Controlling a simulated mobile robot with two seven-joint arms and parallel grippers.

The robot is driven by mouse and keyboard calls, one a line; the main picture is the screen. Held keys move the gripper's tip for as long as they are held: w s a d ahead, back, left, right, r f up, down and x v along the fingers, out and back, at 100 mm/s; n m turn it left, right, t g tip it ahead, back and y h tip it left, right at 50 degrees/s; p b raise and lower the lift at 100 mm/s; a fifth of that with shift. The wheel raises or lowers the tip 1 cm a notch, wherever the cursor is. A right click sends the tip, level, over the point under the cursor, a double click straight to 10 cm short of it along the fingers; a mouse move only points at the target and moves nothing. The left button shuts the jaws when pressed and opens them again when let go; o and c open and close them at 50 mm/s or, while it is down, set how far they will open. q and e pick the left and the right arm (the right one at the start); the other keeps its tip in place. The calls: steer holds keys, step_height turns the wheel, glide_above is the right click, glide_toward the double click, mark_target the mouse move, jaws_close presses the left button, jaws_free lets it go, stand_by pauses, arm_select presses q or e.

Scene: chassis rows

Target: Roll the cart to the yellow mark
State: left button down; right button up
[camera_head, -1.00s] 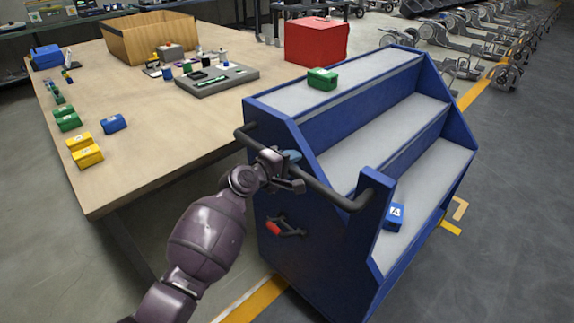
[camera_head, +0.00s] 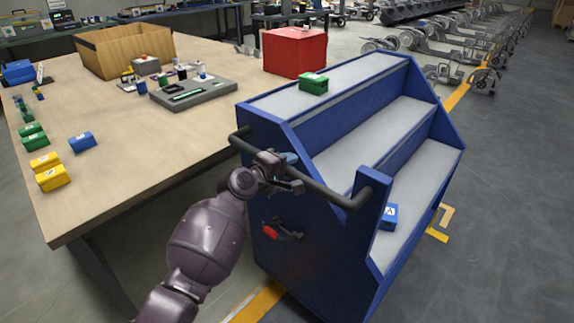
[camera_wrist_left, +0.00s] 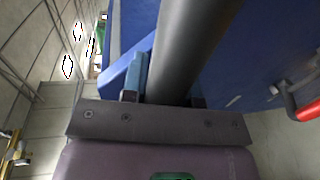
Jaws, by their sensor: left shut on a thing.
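The blue cart (camera_head: 310,249) has grey stepped shelves and stands to the right of the table. A green box (camera_head: 313,83) sits on its top shelf and a blue box (camera_head: 388,216) on its lowest shelf. My left gripper (camera_head: 286,176) is shut on the cart's dark push handle (camera_head: 327,192); the handle bar (camera_wrist_left: 195,45) runs between its fingers in the left wrist view. A red-tipped lever (camera_head: 271,232) is on the cart's end panel. A yellow corner mark (camera_head: 440,224) shows on the floor just right of the cart. My right gripper is not in view.
The wooden table (camera_head: 120,170) is close along the cart's left side. It bears a wooden crate (camera_head: 128,52), a red box (camera_head: 295,52), a grey tray (camera_head: 193,93) and small coloured boxes. Wheeled chassis (camera_head: 405,40) stand in rows behind. Floor to the right is clear.

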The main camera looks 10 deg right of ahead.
arm_select(q)
steer(key=shift+d+r, duration=0.1)
steer(key=shift+r, duration=0.2)
steer(key=c, duration=1)
jaws_free()
steer(key=shift+o, duration=0.5)
steer(key=shift+f, duration=0.2)
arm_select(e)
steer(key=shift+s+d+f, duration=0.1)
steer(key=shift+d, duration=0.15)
arm_select(q)
steer(key=p+v, duration=0.2)
steer(key=v, duration=0.9)
steer(key=shift+p, duration=0.35)
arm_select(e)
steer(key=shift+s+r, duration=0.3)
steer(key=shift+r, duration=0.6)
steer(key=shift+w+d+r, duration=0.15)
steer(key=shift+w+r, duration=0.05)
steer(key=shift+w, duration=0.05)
